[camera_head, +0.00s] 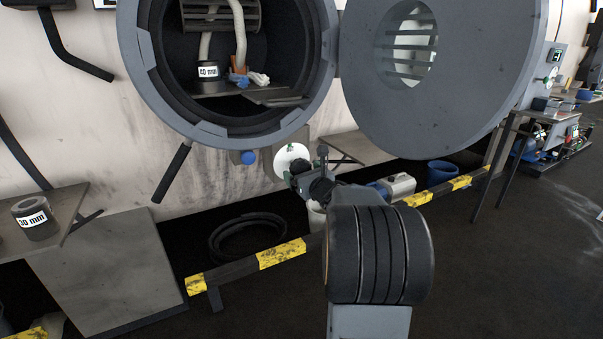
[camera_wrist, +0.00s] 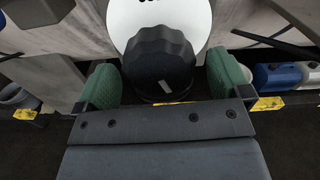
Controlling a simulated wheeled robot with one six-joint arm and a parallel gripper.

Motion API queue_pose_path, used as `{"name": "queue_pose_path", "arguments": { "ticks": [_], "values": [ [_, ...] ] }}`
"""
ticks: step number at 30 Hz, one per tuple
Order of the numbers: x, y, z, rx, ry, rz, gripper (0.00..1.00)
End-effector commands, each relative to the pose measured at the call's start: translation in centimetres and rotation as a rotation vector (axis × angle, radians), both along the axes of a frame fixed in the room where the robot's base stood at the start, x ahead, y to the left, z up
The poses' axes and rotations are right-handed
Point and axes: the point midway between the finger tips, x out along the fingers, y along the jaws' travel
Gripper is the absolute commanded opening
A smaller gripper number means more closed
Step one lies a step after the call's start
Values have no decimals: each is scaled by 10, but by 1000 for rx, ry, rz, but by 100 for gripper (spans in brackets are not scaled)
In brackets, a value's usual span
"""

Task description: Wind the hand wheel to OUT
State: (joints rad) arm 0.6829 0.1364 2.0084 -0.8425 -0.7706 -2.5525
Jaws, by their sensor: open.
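The hand wheel (camera_wrist: 158,58) is a black, ridged knob in front of a round white dial plate (camera_wrist: 198,22), with a pale mark on its near face, low and right of centre. Lettering on the plate is cut off at the top edge and unreadable. My gripper (camera_wrist: 165,72) is open, with one green-padded finger on either side of the knob; dark gaps show between pads and knob. In the head view the white dial plate (camera_head: 291,153) sits below the vessel mouth, with my gripper (camera_head: 294,169) at it; the knob is hard to make out there.
The open vessel (camera_head: 150,60) holds a weight marked 40 mm (camera_head: 208,71). Its round door (camera_head: 440,90) hangs open above right. A blue knob (camera_head: 249,157) is left of the dial. A yellow-black barrier (camera_head: 282,253) runs below. A 30 mm weight (camera_head: 36,220) stands on the left shelf.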

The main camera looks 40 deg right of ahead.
Motion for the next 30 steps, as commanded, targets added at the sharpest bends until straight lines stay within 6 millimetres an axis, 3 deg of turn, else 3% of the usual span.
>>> {"name": "queue_pose_path", "arguments": {
  "ticks": [6,16,30],
  "values": [
    [13,-2,0,1,0,0,95],
    [14,-2,0,1,0,-1,94],
    [14,-2,0,1,0,0,49]
  ]
}}
